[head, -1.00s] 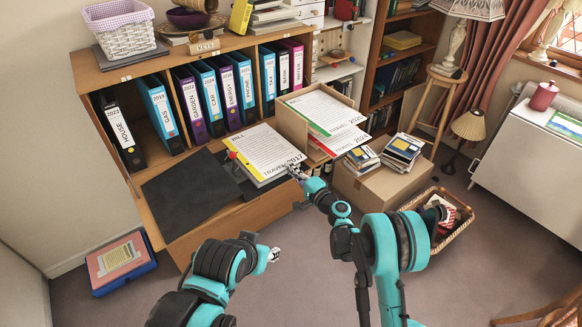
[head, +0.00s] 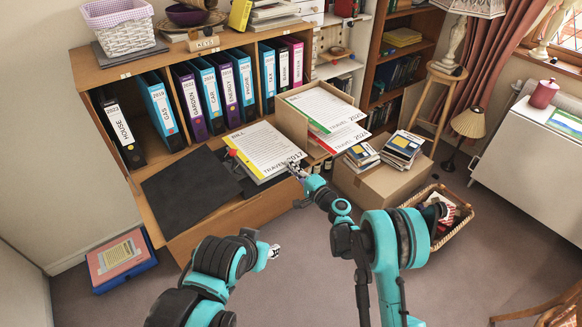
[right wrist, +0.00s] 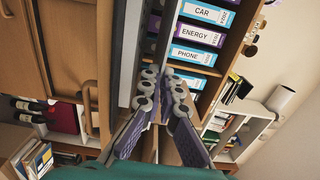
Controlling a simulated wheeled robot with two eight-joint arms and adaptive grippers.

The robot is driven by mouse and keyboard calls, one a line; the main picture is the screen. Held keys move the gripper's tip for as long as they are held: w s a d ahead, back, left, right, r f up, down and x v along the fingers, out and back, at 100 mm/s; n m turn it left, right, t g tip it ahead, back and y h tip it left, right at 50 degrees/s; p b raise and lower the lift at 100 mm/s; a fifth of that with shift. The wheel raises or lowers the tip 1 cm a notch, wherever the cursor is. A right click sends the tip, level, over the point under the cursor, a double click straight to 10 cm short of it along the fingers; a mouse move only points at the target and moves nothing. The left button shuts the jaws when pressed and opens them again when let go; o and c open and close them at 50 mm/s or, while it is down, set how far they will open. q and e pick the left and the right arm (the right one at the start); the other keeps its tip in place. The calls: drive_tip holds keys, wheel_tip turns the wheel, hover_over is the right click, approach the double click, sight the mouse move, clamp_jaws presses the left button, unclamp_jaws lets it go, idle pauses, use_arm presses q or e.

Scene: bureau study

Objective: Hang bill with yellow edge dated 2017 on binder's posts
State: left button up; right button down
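The bill with the yellow edge (head: 265,149), marked TRAVEL 2017, lies nearly flat over the open binder (head: 240,182) on the cabinet's front ledge. A small red and yellow item (head: 231,154) shows at its left edge; the posts themselves cannot be made out. My right gripper (head: 294,170) is at the bill's near right edge. In the right wrist view its fingers (right wrist: 161,78) are close together, with the sheet seemingly edge-on between them. My left gripper (head: 273,252) is low in front of the cabinet, away from the bill; its fingers are too small to judge.
Upright binders (head: 210,95) line the shelf behind. A cardboard box (head: 365,188) with books and a basket (head: 447,230) are at right. Open carpet lies in front.

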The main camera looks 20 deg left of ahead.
drive_tip(key=shift+f, duration=0.8)
idle(1.0)
drive_tip(key=c, duration=2.1)
unclamp_jaws()
drive_tip(key=shift+d, duration=0.1)
drive_tip(key=shift+v, duration=1.65)
drive_tip(key=o, duration=0.3)
